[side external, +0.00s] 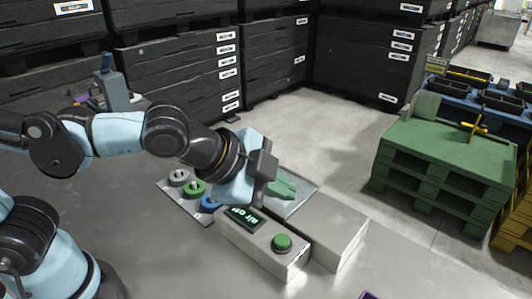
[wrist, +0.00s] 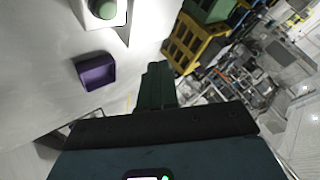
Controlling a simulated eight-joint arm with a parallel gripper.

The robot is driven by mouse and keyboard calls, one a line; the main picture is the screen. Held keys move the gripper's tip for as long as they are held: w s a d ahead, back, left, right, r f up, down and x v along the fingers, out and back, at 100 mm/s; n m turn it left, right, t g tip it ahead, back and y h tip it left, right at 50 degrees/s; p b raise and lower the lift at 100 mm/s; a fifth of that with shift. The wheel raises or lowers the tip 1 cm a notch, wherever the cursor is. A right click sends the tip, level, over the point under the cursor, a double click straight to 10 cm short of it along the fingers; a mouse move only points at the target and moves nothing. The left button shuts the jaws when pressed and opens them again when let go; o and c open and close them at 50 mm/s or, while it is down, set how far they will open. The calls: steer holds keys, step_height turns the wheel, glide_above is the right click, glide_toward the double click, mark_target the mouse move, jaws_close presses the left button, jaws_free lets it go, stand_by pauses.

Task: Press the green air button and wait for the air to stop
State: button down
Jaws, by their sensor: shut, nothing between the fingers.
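The green air button (side external: 281,242) is a round cap on the front end of a light grey box (side external: 262,258). A dark display (side external: 243,217) on the same box shows green text starting "air o"; its end is hard to read. The button also shows at the top edge of the wrist view (wrist: 104,8). My gripper (side external: 291,190) is above and behind the box in the side view, its green fingers together and empty, pointing right. In the wrist view my fingers (wrist: 156,82) are apart from the button, which is up and to the left.
Grey, green and blue round pieces (side external: 194,189) sit on a plate left of the box. A second grey block (side external: 335,228) stands beside it. A purple tray (wrist: 96,72) lies on the bench. Green pallets (side external: 440,160) and black crates (side external: 185,75) stand beyond.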

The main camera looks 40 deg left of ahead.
mark_target(277, 242)
steer(key=shift+f, duration=4.2)
steer(key=shift+f, duration=0.2)
steer(key=shift+f, duration=0.25)
steer(key=shift+f, duration=0.5)
steer(key=shift+r, duration=0.95)
steer(key=shift+r, duration=0.1)
steer(key=shift+r, duration=2.4)
